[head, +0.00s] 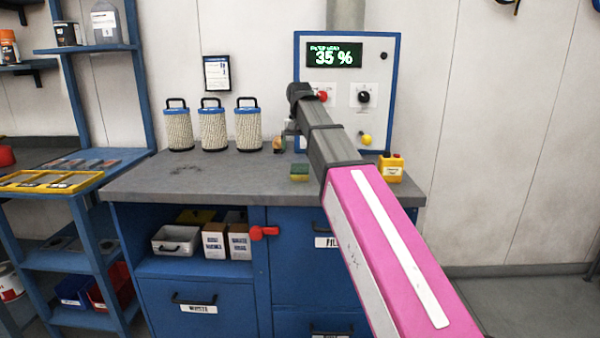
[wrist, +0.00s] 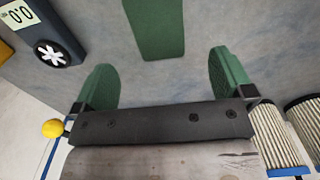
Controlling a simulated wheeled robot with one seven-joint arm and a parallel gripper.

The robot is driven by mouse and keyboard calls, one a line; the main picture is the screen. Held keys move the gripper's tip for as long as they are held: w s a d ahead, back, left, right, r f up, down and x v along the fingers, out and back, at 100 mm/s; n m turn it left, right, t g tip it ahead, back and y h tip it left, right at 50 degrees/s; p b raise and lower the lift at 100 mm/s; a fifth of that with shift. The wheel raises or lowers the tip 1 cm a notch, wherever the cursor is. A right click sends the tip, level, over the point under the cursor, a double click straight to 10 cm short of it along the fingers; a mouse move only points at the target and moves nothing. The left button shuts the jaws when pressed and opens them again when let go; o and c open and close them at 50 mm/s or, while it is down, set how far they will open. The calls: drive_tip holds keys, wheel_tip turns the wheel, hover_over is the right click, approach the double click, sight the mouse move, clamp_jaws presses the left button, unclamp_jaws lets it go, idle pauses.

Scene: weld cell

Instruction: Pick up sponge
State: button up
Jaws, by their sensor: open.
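Three pleated filters (head: 212,130) stand at the back of the workbench (head: 160,180). A control panel (head: 384,90) reading 35 % is behind my arm. A yellow device (head: 391,168) sits right of the sponge. The bench left of the sponge is largely clear.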

sight(300, 168)
wheel_tip(300, 168, down, 3)
drive_tip(key=shift+f, duration=0.1)
drive_tip(key=f, duration=0.4)
drive_tip(key=shift+s+d+f, duration=0.1)
drive_tip(key=shift+s+f, duration=0.05)
drive_tip(key=shift+s, duration=0.25)
drive_tip(key=shift+f, duration=0.45)
drive_tip(key=shift+c, duration=0.3)
drive_tip(key=c, duration=1)
drive_tip(key=shift+r, duration=0.1)
